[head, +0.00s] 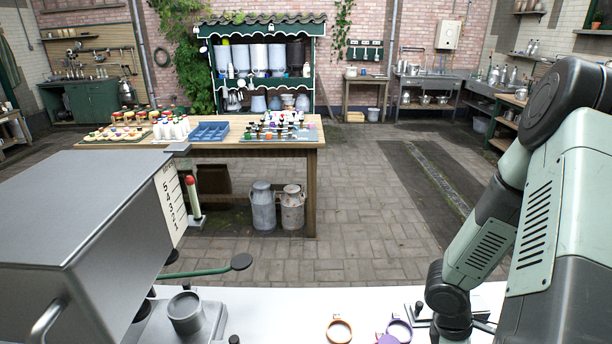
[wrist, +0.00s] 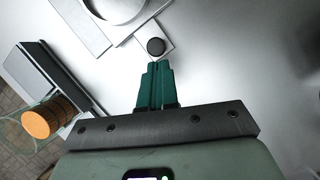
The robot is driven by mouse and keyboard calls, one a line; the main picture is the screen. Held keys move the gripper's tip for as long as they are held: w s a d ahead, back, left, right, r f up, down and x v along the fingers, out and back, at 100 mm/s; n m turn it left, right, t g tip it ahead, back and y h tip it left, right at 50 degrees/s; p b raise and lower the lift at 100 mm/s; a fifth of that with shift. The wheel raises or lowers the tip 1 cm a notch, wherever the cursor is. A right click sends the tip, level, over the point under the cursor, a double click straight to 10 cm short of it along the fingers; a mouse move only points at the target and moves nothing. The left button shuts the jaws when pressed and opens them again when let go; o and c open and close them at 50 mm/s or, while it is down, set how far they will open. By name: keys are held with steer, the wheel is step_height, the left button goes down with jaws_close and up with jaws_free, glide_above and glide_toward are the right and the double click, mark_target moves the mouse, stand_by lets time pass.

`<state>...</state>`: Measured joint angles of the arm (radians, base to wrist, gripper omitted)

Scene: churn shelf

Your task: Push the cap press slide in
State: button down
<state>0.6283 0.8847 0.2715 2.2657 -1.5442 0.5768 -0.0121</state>
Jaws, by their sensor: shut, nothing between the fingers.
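The cap press appears to be the big grey metal machine (head: 90,215) at the left of the head view, with a number scale on its side. Below it on the white top is a grey plate with a round cup (head: 185,312) and a small black knob (head: 233,340) near it, at the frame's lower edge. In the wrist view the black knob (wrist: 155,46) sits on a pale slide plate (wrist: 152,29), next to the round cup. My gripper (wrist: 156,64) has its green fingers together and empty, just short of the knob; contact is unclear. The head view does not show the fingers.
A green lever with a dark round end (head: 242,262) sticks out above the white bench top (head: 275,310). An orange ring (head: 339,331) and a purple ring (head: 399,331) lie to the right. In the wrist view an orange-ended cylinder (wrist: 45,122) is at the left.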

steer(key=shift+d, duration=0.25)
steer(key=c, duration=1.8)
jaws_free()
steer(key=shift+c, duration=0.2)
steer(key=o, duration=0.9)
steer(key=shift+r, duration=0.1)
steer(key=shift+c, duration=0.2)
step_height(320, 180, up, 8)
steer(key=w+m+g, duration=0.1)
steer(key=w+m, duration=0.1)
steer(key=m, duration=0.2)
steer(key=shift+y, duration=0.3)
steer(key=x, duration=1)
steer(key=shift+s+a, duration=0.25)
steer(key=shift+c, duration=0.2)
